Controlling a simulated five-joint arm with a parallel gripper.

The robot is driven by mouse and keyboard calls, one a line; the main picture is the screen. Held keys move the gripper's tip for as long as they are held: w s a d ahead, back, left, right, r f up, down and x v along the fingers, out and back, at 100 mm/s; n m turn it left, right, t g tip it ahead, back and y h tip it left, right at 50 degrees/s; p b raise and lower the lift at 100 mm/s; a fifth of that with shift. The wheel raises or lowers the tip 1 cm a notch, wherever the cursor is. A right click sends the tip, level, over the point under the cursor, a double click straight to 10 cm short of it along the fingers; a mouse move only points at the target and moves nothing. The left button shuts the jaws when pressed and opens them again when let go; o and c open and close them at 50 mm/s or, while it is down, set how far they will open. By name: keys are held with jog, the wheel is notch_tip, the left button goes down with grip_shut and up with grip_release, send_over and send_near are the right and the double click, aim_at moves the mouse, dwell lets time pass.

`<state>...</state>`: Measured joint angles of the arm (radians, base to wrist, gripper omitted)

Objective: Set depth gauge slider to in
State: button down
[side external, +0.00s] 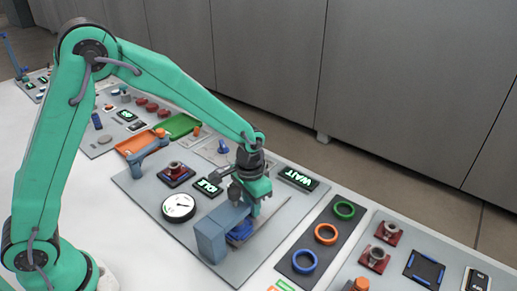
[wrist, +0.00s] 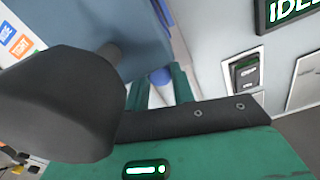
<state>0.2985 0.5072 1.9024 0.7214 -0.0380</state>
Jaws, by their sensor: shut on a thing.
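My gripper (side external: 256,208) is low over the grey panel, at the right side of a blue-grey block fixture (side external: 211,238). In the wrist view my green fingers (wrist: 164,90) are close together around a small blue rounded part (wrist: 160,76). It looks like the depth gauge slider's knob, but my gripper hides most of it. The fixture also fills the upper middle of the wrist view (wrist: 80,25). A darker blue part (side external: 240,230) shows beside the block, under my gripper. The slider's exact position along its travel cannot be made out.
A white dial (side external: 179,207) lies left of the fixture. A dark mat with coloured rings (side external: 326,234) lies to the right. The panel's front right is clear.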

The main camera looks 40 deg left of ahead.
jog(key=shift+s, duration=0.25)
jog(key=c, duration=1.2)
grip_release()
jog(key=shift+r, duration=3.95)
